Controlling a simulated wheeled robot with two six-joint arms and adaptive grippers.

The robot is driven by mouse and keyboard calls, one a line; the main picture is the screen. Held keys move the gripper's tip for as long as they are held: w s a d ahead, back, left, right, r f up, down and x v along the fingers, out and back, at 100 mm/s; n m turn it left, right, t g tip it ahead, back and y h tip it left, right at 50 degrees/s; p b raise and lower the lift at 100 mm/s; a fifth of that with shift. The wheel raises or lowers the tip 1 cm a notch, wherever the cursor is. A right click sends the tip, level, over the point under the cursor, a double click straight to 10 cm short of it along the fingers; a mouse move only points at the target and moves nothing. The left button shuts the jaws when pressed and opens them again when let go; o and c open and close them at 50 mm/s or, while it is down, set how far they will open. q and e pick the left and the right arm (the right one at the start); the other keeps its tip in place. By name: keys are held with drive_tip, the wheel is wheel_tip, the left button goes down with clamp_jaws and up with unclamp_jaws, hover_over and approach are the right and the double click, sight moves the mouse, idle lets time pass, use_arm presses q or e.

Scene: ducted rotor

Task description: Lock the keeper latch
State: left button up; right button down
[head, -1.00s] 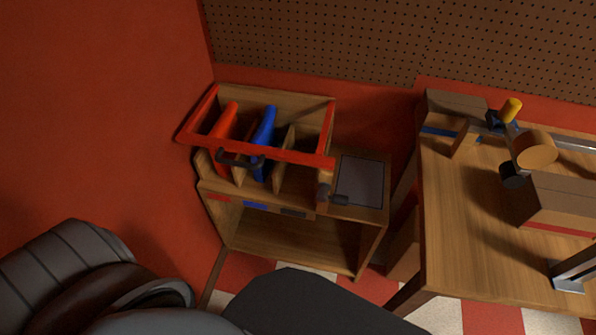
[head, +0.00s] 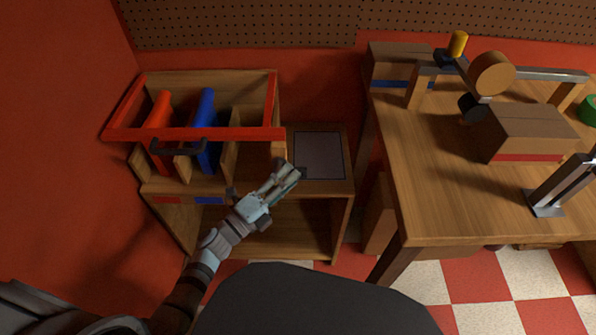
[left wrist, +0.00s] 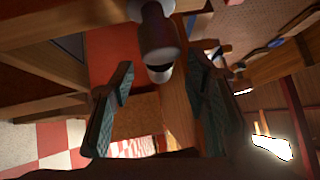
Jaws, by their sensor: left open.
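The wooden rack (head: 245,85) has a red frame (head: 225,133) with a dark handle (head: 180,147) lying across its front. An orange panel (head: 161,115) and a blue panel (head: 205,110) stand in its slots. My left gripper (head: 284,178) is open at the frame's right end, covering the place of the dark latch in the head view. In the left wrist view a grey rounded knob (left wrist: 158,42), apparently the latch, lies ahead between my open fingers (left wrist: 160,75). I cannot tell whether they touch it. My right gripper is not in view.
A grey plate (head: 319,155) lies on the rack's right shelf. The workbench (head: 450,200) to the right carries a box (head: 530,135), a rail and a metal stand (head: 560,188). The rack's lower bay is open. A red wall (head: 60,150) stands at the left.

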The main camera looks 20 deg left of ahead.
use_arm(q)
drive_tip(key=shift+x, duration=1.95)
clamp_jaws()
